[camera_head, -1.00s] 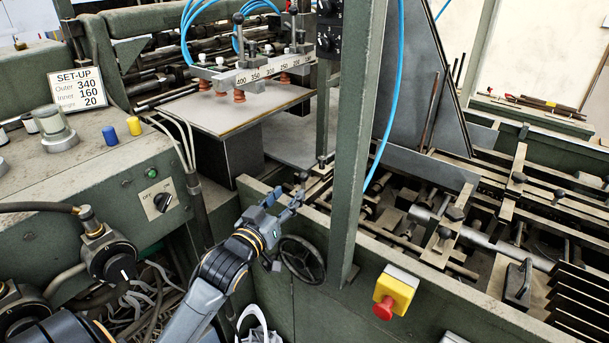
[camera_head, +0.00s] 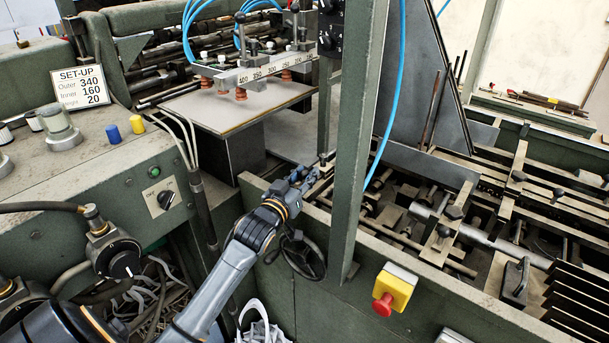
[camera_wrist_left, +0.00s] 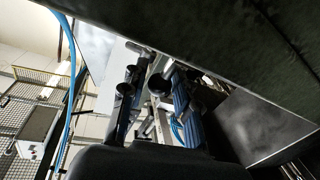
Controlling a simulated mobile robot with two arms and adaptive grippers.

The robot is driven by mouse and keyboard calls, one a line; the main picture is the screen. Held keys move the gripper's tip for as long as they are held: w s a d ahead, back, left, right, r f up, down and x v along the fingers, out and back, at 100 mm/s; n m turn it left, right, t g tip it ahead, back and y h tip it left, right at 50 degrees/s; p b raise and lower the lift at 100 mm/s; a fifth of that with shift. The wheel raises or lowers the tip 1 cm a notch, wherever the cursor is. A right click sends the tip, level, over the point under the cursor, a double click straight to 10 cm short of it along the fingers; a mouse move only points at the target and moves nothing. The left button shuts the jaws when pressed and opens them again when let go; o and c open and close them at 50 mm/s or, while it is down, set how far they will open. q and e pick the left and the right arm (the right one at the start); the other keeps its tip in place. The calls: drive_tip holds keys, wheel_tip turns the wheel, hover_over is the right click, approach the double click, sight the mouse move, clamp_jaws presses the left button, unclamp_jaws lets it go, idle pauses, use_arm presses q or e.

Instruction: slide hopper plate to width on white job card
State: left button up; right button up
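The white job card (camera_head: 82,88) stands on the console at the left and reads Outer 340, Inner 160 and a last line of 20. A numbered scale bar (camera_head: 262,73), marked from 400 downward, hangs over a grey board (camera_head: 225,108). A large grey metal plate (camera_head: 412,95) stands upright behind the green post; I cannot tell for sure whether it is the hopper plate. My left gripper (camera_head: 306,180) is over the machine's front wall, close left of the post. In the left wrist view its two fingers (camera_wrist_left: 155,95) are apart, with nothing clearly held. My right gripper is not in view.
The green post (camera_head: 354,150) stands just right of my left gripper. Rails and rods (camera_head: 440,225) fill the bed. Blue hoses (camera_head: 393,90) hang near the post.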

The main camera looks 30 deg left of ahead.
use_arm(q)
clamp_jaws()
drive_tip(key=shift+w+r, duration=0.1)
drive_tip(key=shift+w, duration=0.9)
drive_tip(key=shift+w+d+f, duration=0.1)
drive_tip(key=shift+w+f, duration=0.1)
drive_tip(key=shift+w, duration=0.1)
drive_tip(key=o, duration=0.6)
unclamp_jaws()
drive_tip(key=shift+s+r, duration=0.1)
drive_tip(key=shift+c, duration=0.2)
drive_tip(key=s+d, duration=0.1)
drive_tip(key=s, duration=1.1)
drive_tip(key=shift+d, duration=0.25)
